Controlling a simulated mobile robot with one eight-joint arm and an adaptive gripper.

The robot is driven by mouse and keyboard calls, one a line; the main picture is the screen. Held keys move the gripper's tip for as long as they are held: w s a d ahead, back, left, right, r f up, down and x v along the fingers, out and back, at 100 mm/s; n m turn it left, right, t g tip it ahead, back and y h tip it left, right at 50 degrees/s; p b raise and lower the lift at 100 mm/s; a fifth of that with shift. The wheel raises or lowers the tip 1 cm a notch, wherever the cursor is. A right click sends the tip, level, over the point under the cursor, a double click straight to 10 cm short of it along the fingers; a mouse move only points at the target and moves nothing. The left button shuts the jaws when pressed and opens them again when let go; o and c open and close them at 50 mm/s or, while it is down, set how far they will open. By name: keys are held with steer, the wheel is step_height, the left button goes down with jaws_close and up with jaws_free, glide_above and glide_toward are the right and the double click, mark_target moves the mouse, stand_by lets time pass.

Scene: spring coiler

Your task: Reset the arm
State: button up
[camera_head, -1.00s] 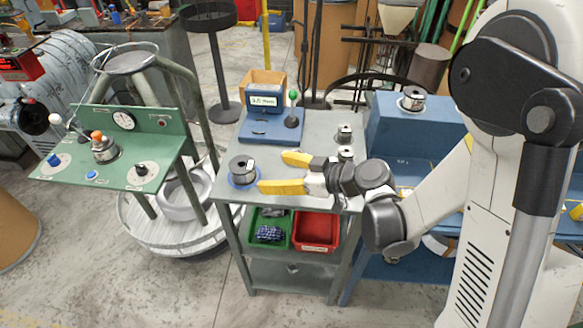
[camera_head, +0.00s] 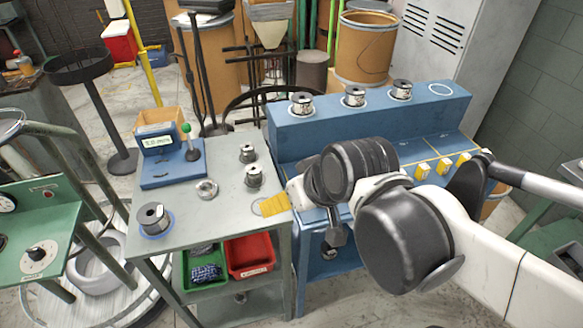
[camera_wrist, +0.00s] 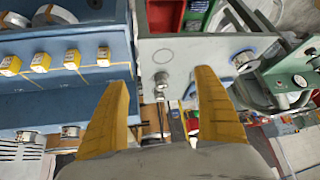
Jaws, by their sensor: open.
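My gripper (camera_head: 273,206) hangs over the right edge of the grey table (camera_head: 185,215) in the head view, its yellow fingers seen mostly from one side. In the wrist view, my gripper (camera_wrist: 162,98) has its two yellow fingers spread wide apart with nothing held between them. My folded arm hides part of the blue bench in the head view.
The blue bench (camera_head: 350,125) bears three spools (camera_head: 354,97). Red (camera_head: 250,256) and green bins sit below.

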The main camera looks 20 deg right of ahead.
steer(key=shift+m+h, duration=0.7)
steer(key=shift+m, duration=0.1)
steer(key=s+d, duration=0.2)
steer(key=d, duration=0.1)
steer(key=shift+s+d+r, duration=0.2)
steer(key=shift+s+r, duration=0.1)
steer(key=shift+s, duration=0.1)
